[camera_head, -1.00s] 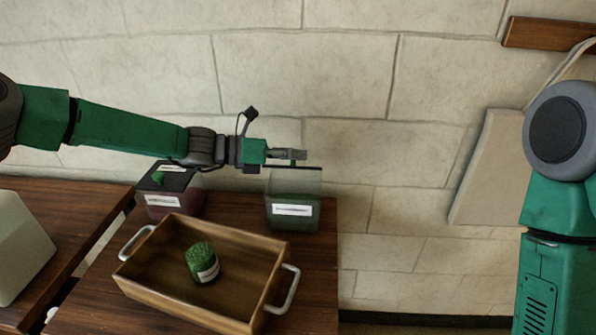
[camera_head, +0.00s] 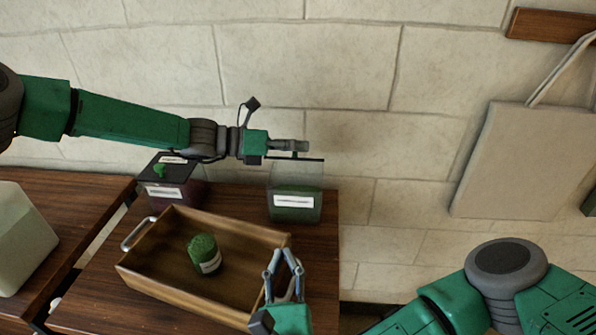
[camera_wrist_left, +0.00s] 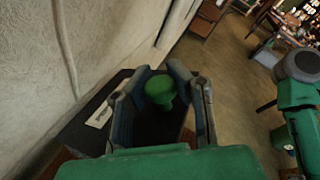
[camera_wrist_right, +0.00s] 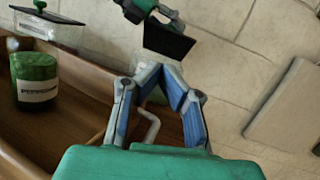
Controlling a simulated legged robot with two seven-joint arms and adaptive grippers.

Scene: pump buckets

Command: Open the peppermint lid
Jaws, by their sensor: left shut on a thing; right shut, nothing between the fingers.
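The right-hand clear bucket (camera_head: 295,206) holds something green, stands at the back of the table and has an unreadable label. My left gripper (camera_head: 293,146) is shut on the lid's green knob (camera_wrist_left: 160,90), as the left wrist view shows. My right gripper (camera_head: 283,256) is shut and empty above the tray's right end.
The wooden tray (camera_head: 160,285) fills the table's front, with a metal handle (camera_head: 137,234) at its left. A second dark-lidded bucket (camera_head: 168,190) stands at the back left. A pale container (camera_head: 22,235) is at far left. The wall (camera_head: 330,70) is close behind; a pale bag (camera_head: 510,160) hangs right.

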